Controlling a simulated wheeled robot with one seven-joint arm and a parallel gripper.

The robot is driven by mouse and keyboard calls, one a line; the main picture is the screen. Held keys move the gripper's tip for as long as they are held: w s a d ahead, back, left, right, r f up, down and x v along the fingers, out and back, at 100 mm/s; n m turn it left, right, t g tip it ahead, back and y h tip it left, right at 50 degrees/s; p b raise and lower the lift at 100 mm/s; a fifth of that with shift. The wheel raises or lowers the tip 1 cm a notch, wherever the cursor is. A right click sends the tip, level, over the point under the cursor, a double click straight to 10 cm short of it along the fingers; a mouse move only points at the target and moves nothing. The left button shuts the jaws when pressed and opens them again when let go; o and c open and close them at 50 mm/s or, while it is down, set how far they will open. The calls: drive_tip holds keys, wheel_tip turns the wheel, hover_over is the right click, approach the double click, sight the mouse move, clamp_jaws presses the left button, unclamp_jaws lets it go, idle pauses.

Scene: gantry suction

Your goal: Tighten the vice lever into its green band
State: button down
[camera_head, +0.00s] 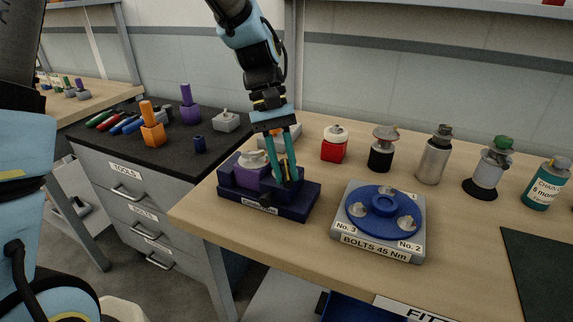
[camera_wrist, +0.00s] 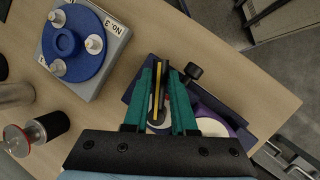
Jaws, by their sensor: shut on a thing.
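The vice (camera_head: 265,204) is a dark navy block on the wooden bench, with a purple part holding a pale round piece on its left and a black knob at its front. In the wrist view the vice (camera_wrist: 207,100) lies below my gripper, with the black knob (camera_wrist: 193,71) just right of the fingertips. My gripper (camera_head: 287,178) points down at the vice's right side, its teal fingers shut on the vice lever. In the wrist view a dark strip with a yellow line shows between the fingers (camera_wrist: 161,78). The fingers hide most of the lever, and I cannot make out a green band.
Right of the vice is a grey bolt fixture (camera_head: 378,248) with a blue disc. Behind it stand a red-bodied jar (camera_head: 334,147), a black-based container (camera_head: 381,154) and several bottles. The dark tool cabinet (camera_head: 215,155) is at left. Bare bench lies in front of the vice.

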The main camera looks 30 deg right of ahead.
drive_tip(key=c, duration=0.7)
unclamp_jaws()
drive_tip(key=shift+c, duration=0.2)
drive_tip(key=b+v, duration=0.1)
drive_tip(key=v, duration=1)
drive_tip(key=shift+a+f, duration=0.1)
drive_tip(key=w+a+f+n+t, duration=0.1)
drive_tip(key=w+a+f, duration=0.15)
drive_tip(key=a, duration=0.35)
drive_tip(key=w+a+f+n+t+h, duration=0.1)
drive_tip(key=w+a+f, duration=0.15)
drive_tip(key=a, duration=0.35)
drive_tip(key=w+a+f+n+t, duration=0.1)
drive_tip(key=w+a+f, duration=0.1)
drive_tip(key=w+a, duration=0.25)
drive_tip(key=s+a+f+n+t, duration=0.1)
drive_tip(key=a+f, duration=0.1)
drive_tip(key=a, duration=0.7)
drive_tip(key=s+a+f+t, duration=0.1)
drive_tip(key=a+f+t, duration=0.1)
drive_tip(key=a, duration=0.7)
drive_tip(key=shift+s+f+n+t+y, duration=0.2)
drive_tip(key=shift+f+n+t+y, duration=0.1)
drive_tip(key=shift+n, duration=0.1)
